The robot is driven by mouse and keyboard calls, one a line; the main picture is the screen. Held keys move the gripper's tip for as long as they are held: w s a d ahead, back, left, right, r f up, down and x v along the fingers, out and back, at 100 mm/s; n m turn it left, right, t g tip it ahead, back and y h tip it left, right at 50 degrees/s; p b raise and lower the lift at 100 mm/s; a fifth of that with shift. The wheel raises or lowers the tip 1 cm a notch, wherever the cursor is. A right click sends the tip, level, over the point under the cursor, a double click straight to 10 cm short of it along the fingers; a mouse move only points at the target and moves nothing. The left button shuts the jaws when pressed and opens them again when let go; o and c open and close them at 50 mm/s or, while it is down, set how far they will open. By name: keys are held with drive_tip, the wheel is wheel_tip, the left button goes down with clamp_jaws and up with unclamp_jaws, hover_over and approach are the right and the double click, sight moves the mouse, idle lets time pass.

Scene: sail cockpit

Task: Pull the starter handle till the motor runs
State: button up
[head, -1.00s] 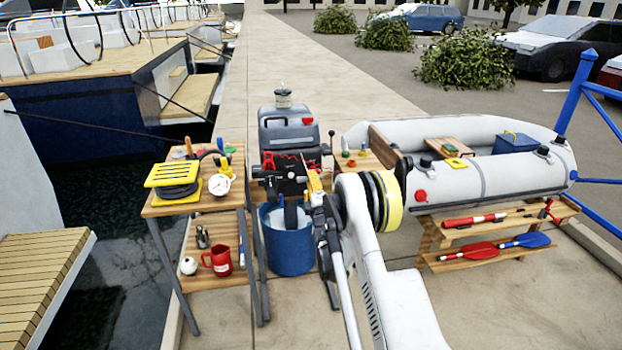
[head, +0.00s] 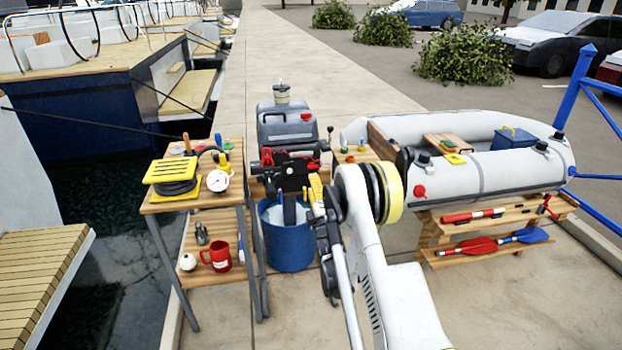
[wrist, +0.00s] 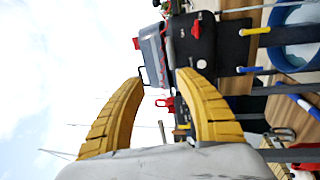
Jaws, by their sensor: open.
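The grey and black outboard motor (head: 287,132) stands clamped upright, its leg in a blue bucket (head: 287,250) of water. Red parts show on its dark front. In the wrist view the motor (wrist: 153,55) lies sideways beyond my fingers. A small red handle-like piece (wrist: 165,104) shows between the fingers; I cannot tell for sure that it is the starter handle. My gripper (head: 318,192) is close in front of the motor, at its right in the head view. Its yellow fingers (wrist: 162,78) are spread apart with nothing between them. My arm hides part of the motor's right side.
A wooden side table (head: 190,203) at left holds a yellow-topped reel and a gauge, with a red mug (head: 217,257) on its lower shelf. A grey inflatable boat (head: 480,172) rests on a wooden stand at right. Water lies beyond the quay at left.

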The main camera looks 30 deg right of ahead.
drive_tip(key=shift+v, duration=0.85)
